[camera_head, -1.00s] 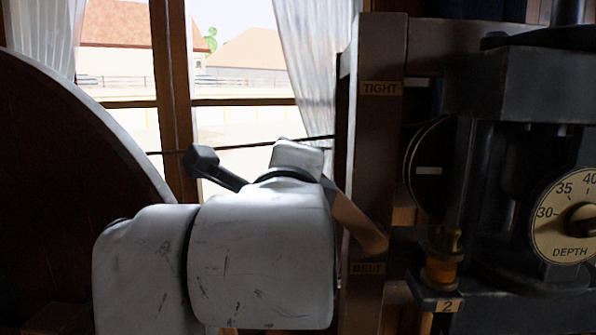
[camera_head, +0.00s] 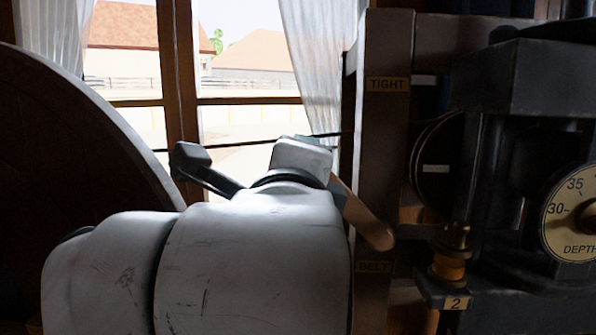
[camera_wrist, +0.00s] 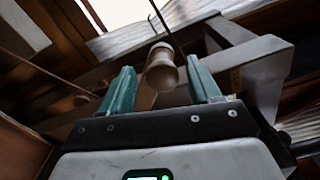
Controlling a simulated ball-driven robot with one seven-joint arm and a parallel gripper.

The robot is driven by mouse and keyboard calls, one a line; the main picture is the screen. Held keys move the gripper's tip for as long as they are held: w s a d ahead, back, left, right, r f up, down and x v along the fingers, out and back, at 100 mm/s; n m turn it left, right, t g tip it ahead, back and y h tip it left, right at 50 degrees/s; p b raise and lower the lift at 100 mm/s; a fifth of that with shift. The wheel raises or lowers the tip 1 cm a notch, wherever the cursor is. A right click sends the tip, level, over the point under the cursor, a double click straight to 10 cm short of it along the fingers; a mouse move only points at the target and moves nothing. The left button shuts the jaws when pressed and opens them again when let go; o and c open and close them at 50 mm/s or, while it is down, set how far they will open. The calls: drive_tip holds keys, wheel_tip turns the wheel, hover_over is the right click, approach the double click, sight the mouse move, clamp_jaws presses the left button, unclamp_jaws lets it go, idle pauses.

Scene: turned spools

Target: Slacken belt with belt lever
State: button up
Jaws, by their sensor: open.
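The belt lever (camera_head: 362,215), a pale wooden bar with a rounded end, slants down to the right from behind my arm. Its end is just above the BELT label (camera_head: 375,267), well below the TIGHT label (camera_head: 387,84). In the wrist view a turned wooden knob (camera_wrist: 162,72), which looks like the lever's handle, shows between the fingers of my gripper (camera_wrist: 158,66). The green fingers are open on either side, with gaps visible. In the head view my arm hides the fingers. The belt (camera_head: 228,144) is a thin dark line crossing the window.
A large dark wheel (camera_head: 70,160) with a pale rim fills the left. A dark upright post (camera_head: 385,140) carries the labels. At right stands a dark machine with a DEPTH dial (camera_head: 575,212) and a brass fitting (camera_head: 450,262) above a plate marked 2.

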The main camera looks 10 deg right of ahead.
drive_tip(key=b+v, duration=0.1)
drive_tip(key=v, duration=0.6)
drive_tip(key=shift+s, duration=0.25)
